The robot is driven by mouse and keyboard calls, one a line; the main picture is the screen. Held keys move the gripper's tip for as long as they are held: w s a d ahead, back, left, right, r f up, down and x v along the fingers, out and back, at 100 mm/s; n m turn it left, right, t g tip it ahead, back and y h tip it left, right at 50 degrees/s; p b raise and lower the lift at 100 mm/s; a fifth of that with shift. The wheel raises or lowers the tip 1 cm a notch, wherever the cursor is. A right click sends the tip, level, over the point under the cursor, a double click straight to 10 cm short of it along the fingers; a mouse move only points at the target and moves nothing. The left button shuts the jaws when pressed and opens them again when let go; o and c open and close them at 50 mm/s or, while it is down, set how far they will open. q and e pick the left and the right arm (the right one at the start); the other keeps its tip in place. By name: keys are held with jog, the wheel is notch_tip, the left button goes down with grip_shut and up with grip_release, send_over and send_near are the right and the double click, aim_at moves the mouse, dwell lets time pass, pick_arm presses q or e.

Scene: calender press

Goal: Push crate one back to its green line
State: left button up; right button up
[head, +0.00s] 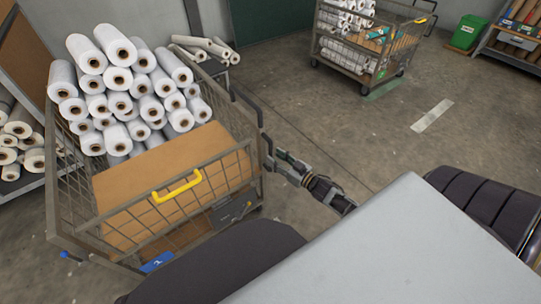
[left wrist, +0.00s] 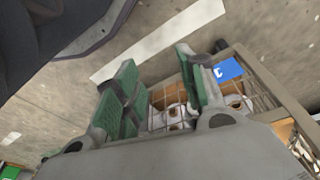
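A wire-sided crate on a cart (head: 250,168), loaded with white rolls and a brown board, stands close on the left. It has a yellow handle (head: 177,187) and a blue tag (head: 157,262) whose number I cannot read surely. The blue tag also shows in the left wrist view (left wrist: 228,70). A second crate (head: 345,58) with a green tag stands at the back, by a green floor line (head: 384,89). My right gripper (head: 274,160) is at the near crate's right side, beside its black handle; contact is unclear. My left gripper (left wrist: 160,92) is open over the crate's tagged end.
A white floor line (head: 432,116) lies on clear concrete at right of centre. A green bin (head: 467,32) and a shelf (head: 515,42) stand at the back right. A rack of rolls (head: 20,140) is at the far left.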

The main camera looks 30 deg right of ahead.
aim_at(270, 154)
jog(key=shift+b+x, duration=0.35)
jog(key=shift+x, duration=1.45)
grip_shut()
